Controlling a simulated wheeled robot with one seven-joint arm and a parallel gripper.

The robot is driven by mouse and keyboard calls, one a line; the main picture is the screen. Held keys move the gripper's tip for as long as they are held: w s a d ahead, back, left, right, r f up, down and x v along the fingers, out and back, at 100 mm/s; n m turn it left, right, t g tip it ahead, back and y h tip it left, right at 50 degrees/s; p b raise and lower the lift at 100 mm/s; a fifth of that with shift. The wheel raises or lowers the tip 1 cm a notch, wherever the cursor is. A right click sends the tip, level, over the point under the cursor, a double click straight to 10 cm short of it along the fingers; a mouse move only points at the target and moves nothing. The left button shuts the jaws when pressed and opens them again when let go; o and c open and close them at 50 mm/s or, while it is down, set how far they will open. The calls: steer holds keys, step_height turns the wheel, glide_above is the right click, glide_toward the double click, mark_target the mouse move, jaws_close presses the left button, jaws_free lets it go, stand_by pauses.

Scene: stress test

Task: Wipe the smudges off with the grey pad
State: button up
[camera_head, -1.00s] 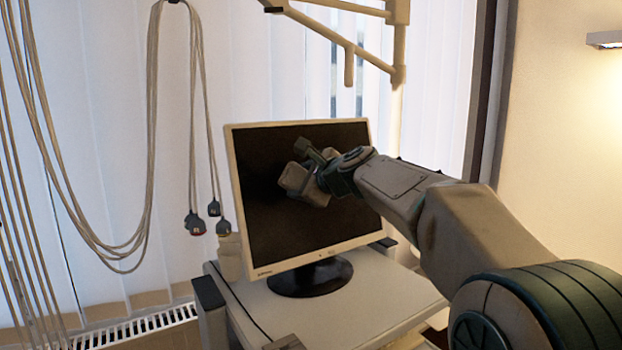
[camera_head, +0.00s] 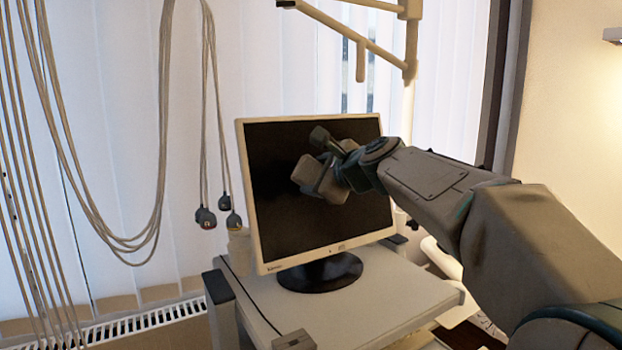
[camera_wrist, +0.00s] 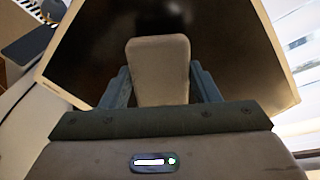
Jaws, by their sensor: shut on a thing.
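The monitor (camera_head: 285,235) has a dark screen in a pale frame and stands upright on a round black base. My gripper (camera_head: 325,172) is in front of the upper middle of the screen. It is shut on the grey pad (camera_head: 307,176), a rounded pale grey block. In the wrist view the pad (camera_wrist: 158,70) sits between both fingers, with the dark screen (camera_wrist: 85,60) behind it. I cannot tell whether the pad touches the screen. No smudges can be made out on the dark screen, and my gripper hides part of it.
The monitor stands on a pale cart top (camera_head: 370,300). Cables with plugs (camera_head: 207,218) hang at the left in front of pale blinds. A jointed pale pole (camera_head: 410,80) rises behind the monitor. A radiator (camera_head: 140,328) is low at the left.

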steer(key=shift+v, duration=0.75)
steer(key=shift+d, duration=0.1)
steer(key=shift+v, duration=1.45)
